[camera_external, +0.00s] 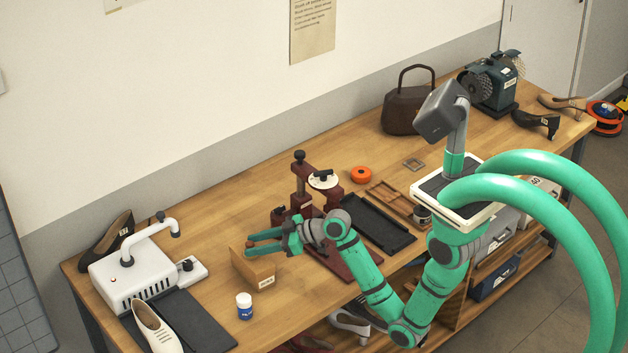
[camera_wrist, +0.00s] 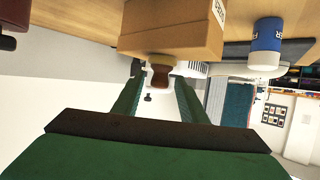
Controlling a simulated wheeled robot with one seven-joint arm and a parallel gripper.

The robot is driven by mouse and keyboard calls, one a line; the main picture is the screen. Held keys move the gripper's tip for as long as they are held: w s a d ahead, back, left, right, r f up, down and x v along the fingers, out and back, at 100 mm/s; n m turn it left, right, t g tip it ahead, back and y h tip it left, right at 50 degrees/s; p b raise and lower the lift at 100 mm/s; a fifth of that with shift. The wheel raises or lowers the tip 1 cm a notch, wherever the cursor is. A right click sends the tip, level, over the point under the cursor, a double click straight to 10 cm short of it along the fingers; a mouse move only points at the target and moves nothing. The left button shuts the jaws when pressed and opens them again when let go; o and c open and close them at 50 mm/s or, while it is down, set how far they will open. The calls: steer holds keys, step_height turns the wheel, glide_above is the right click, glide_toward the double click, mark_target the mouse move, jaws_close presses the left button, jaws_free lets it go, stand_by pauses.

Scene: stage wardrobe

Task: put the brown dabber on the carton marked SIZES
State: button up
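The carton (camera_external: 252,269), a brown box with a white label on its side, stands on the bench. It also shows upside down in the wrist view (camera_wrist: 170,38), its label partly cut off. The brown dabber (camera_wrist: 160,74) appears on the carton's top, its base against the top face. It is small in the external view (camera_external: 249,243), largely hidden by the fingers. My gripper (camera_external: 250,241) is level just above the carton, its fingers on either side of the dabber. In the wrist view, my gripper (camera_wrist: 159,78) shows gaps between both fingers and the dabber, so it looks open.
A white machine with a bent arm (camera_external: 134,277) is to the left, beside a dark mat (camera_external: 196,325). A dark red press (camera_external: 304,190) stands behind my wrist. The bench between carton and machine is clear.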

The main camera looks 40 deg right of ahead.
steer(key=shift+r, duration=0.15)
steer(key=v, duration=0.7)
steer(key=shift+s+d, duration=0.15)
stand_by(0.3)
